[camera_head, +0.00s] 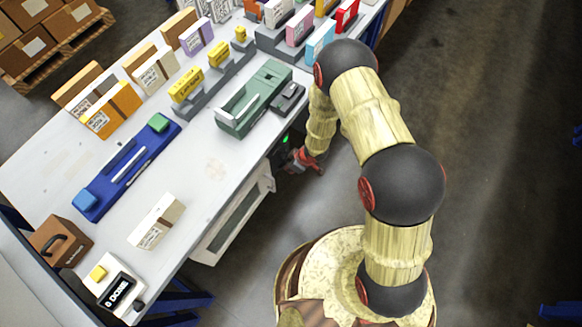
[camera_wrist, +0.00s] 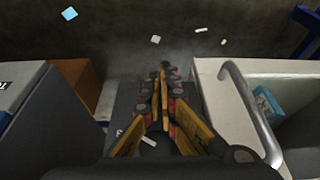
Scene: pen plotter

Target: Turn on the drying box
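The drying box is most likely the white-framed cabinet with a grey front panel (camera_head: 232,222) under the table's right edge; no label on it can be read. In the wrist view a white box (camera_wrist: 215,92) with a curved grey handle (camera_wrist: 247,108) stands at the right, with a light blue item (camera_wrist: 266,103) inside or behind its front. A small green light (camera_head: 285,140) glows below the table edge near my gripper (camera_head: 303,161). My gripper is low beside the table, past the cabinet's far end. In the wrist view its fingertips (camera_wrist: 161,78) come together with nothing between them.
The white table (camera_head: 215,165) holds a blue plotter (camera_head: 128,165), a green machine (camera_head: 254,97), several boxes, and a display unit (camera_head: 118,290) with a yellow button. Small scraps lie on the floor in the wrist view. The floor right of my arm is clear.

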